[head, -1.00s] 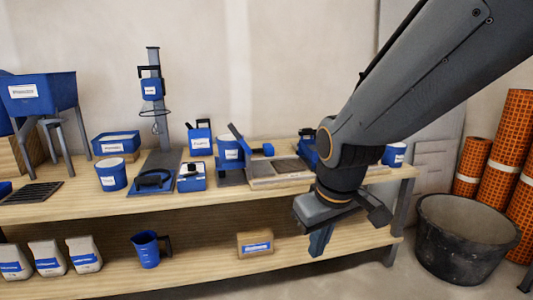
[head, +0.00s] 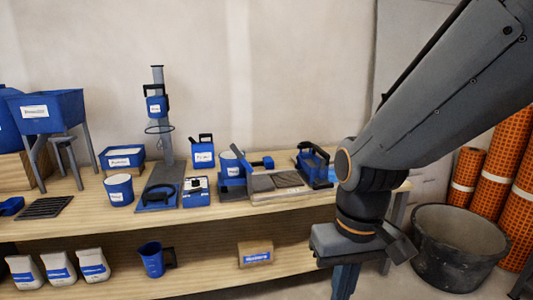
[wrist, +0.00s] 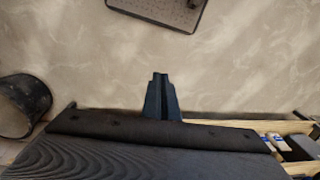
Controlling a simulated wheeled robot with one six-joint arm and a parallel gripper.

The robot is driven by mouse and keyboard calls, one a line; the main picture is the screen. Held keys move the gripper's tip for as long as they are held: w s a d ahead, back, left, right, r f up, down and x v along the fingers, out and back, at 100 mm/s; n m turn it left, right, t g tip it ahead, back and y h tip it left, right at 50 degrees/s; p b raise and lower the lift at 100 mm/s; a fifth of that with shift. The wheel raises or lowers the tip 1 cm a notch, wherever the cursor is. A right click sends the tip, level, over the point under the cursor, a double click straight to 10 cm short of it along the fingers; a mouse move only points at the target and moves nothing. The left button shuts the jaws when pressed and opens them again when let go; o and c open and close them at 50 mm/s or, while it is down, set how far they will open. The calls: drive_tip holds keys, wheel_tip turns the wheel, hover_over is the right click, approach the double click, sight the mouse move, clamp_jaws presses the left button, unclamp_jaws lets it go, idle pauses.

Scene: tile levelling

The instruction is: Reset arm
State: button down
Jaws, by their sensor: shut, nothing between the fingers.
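My gripper (head: 346,280) hangs pointing down at the right end of the wooden shelf unit (head: 300,212) in the head view. Its fingers are together with nothing between them. They also show shut in the wrist view (wrist: 161,95), over bare floor. My gripper stands apart from the items on the shelves, and my arm hides part of the unit's right end.
A black tub (head: 460,245) and orange mesh rolls (head: 497,175) stand to the right. The top shelf holds blue containers, a blue-handled tool (head: 313,163) and a grey stand (head: 163,115). Bags, a blue jug (head: 152,260) and a cardboard box (head: 255,253) sit on the lower shelf.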

drive_tip(key=d+r+m+p, duration=0.1)
drive_tip(key=d+r+p, duration=0.5)
drive_tip(key=p, duration=0.4)
drive_tip(key=shift+s+r+m, duration=0.3)
drive_tip(key=shift+s+m, duration=0.1)
